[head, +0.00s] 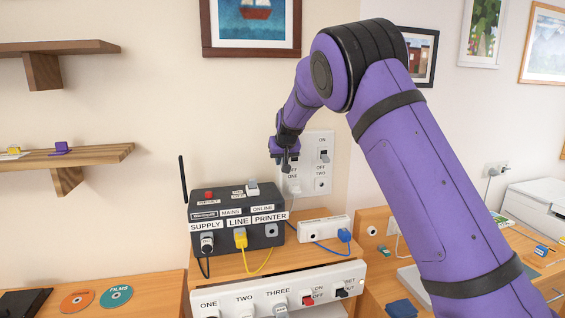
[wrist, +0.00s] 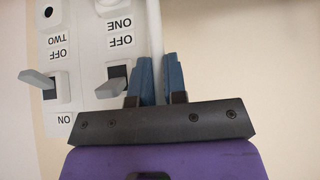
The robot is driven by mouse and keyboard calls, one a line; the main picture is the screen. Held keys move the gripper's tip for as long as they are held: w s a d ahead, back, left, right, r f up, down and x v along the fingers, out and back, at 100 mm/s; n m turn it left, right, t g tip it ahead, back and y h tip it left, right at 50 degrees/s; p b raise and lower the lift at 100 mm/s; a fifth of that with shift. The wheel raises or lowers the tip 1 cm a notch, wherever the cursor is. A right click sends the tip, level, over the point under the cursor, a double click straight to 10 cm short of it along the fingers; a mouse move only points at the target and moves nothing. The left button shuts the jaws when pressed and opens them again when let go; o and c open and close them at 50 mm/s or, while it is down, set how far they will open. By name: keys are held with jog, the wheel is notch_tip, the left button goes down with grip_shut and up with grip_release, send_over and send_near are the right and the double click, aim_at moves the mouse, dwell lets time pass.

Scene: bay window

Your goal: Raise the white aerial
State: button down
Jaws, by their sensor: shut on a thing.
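The white aerial (wrist: 154,28) shows in the wrist view as a pale upright rod running between my gripper's blue fingers, beside a white switch plate. My gripper (wrist: 159,72) is shut on it. In the head view my gripper (head: 286,162) is above the back right of the black box (head: 262,205), in front of the wall switch plate. There the aerial is too pale and too hidden by my gripper to make out clearly. A black aerial (head: 183,180) stands upright at the box's left end.
The wall switch plate (head: 327,150) is close behind my gripper; its levers (wrist: 40,79) stick out in the wrist view. A white socket block (head: 318,231) with a blue plug lies right of the box. A yellow cable (head: 262,262) hangs in front.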

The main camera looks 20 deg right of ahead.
jog(key=shift+w, duration=0.25)
dwell(0.3)
jog(key=c, duration=1.2)
grip_release()
jog(key=shift+o, duration=0.2)
jog(key=shift+r, duration=0.1)
jog(key=v, duration=1)
jog(key=shift+r, duration=0.3)
